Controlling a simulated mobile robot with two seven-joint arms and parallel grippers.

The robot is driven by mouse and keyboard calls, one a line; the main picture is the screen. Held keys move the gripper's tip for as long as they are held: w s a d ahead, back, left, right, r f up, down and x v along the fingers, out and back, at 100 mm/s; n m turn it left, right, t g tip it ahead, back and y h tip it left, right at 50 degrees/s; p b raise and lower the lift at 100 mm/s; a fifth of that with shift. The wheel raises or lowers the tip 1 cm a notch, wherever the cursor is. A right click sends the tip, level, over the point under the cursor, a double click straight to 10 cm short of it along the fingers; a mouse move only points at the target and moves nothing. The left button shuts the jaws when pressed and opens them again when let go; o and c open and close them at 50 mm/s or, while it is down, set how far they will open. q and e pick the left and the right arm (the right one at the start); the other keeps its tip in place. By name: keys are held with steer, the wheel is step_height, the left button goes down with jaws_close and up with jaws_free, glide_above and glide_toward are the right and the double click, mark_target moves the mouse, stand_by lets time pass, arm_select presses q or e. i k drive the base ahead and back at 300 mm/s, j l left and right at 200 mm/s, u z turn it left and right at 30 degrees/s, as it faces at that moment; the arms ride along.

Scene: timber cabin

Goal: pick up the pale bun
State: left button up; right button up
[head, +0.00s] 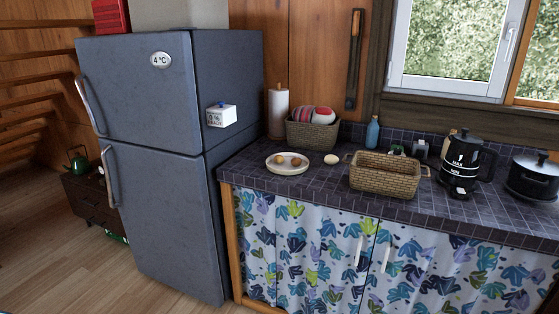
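The pale bun (331,159) is a small cream-coloured round thing lying on the dark tiled counter (325,186). It sits between a plate on its left and a wicker basket on its right, apart from both. The white plate (272,170) holds small brown round things (295,162) that look like buns or eggs. Neither of my grippers shows in the head view.
The empty-looking wicker basket (383,184) stands near the counter's front edge. Behind are a second basket (312,135) with cloths, a paper roll (278,110) and a blue bottle (373,132). A black kettle (460,160) and pot (532,178) stand right. The fridge (140,125) stands left.

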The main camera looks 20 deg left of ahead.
mark_target(278, 160)
steer(key=i+j+z, duration=0.3)
steer(key=i+j, duration=0.85)
